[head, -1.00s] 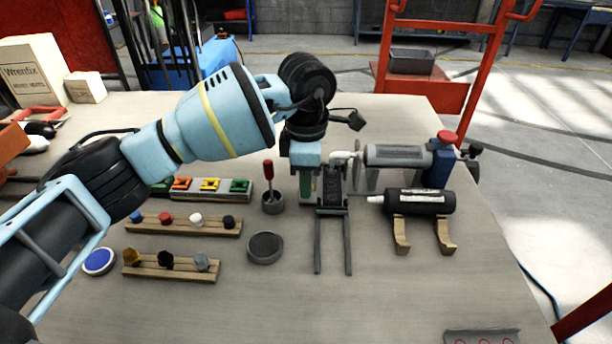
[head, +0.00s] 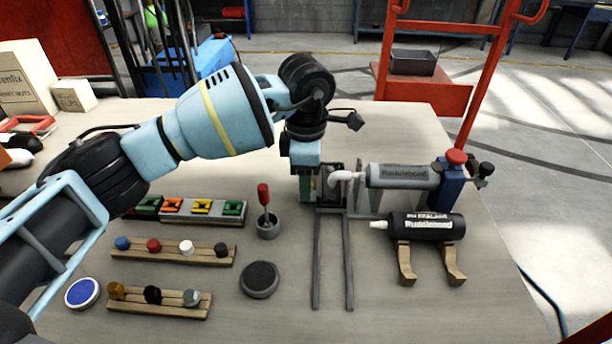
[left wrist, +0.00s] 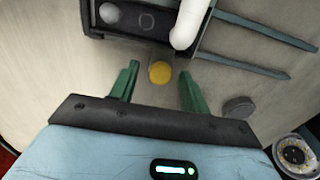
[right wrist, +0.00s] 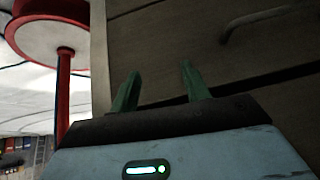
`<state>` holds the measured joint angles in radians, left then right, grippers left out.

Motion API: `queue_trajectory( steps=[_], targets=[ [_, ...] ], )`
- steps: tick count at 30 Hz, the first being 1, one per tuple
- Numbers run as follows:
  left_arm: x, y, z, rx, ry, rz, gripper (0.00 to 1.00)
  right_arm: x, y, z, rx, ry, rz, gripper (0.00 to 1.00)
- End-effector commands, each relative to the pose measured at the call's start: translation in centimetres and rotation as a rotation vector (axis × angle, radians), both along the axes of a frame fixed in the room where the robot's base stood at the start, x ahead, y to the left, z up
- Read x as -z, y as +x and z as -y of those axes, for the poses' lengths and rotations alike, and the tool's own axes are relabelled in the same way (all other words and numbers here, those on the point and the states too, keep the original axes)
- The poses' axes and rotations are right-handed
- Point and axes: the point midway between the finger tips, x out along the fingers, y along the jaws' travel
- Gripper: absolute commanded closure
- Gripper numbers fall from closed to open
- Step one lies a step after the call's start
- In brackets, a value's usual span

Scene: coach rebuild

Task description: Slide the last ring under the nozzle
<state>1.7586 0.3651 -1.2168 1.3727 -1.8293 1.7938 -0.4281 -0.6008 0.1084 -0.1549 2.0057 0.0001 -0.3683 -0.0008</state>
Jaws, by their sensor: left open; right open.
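The dark sliding tray (head: 330,204) sits on two rails (head: 348,270), in front of the glue dispenser (head: 402,175). In the left wrist view the tray (left wrist: 215,50) bears a pale disc (left wrist: 110,13) and a dark ring (left wrist: 147,20). The white nozzle (head: 342,176) hangs over the tray; it also shows in the left wrist view (left wrist: 188,25). My left gripper (head: 307,189) points down beside the tray, open. A yellow round thing (left wrist: 160,72) shows between its fingers, not gripped. My right gripper (right wrist: 160,71) is open and empty, outside the head view.
A black bottle (head: 425,226) lies on a wooden stand right of the rails. A round dark pad (head: 260,279), a cup with a red-handled tool (head: 267,229) and wooden racks (head: 180,250) stand left.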

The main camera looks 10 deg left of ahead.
Motion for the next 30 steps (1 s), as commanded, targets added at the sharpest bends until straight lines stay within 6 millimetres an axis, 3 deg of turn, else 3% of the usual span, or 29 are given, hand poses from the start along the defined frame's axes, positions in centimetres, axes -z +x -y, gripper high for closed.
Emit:
queue_trajectory(
  steps=[8, 21, 30],
  targets=[
    [-0.7, 0.0, 0.0, 0.000, 0.000, 0.002, 0.53, 0.0, 0.2, 0.0, -0.001, 0.000, 0.003, 0.53],
    [-6.9, 0.0, 0.0, 0.000, 0.000, 0.001, 0.53, 0.1, 0.6, 0.0, 0.001, 0.000, 0.010, 0.53],
    [-7.8, 0.0, 0.0, 0.000, 0.000, 0.000, 0.53, 0.2, 0.4, 0.0, 0.000, 0.001, 0.007, 0.53]
  ],
)
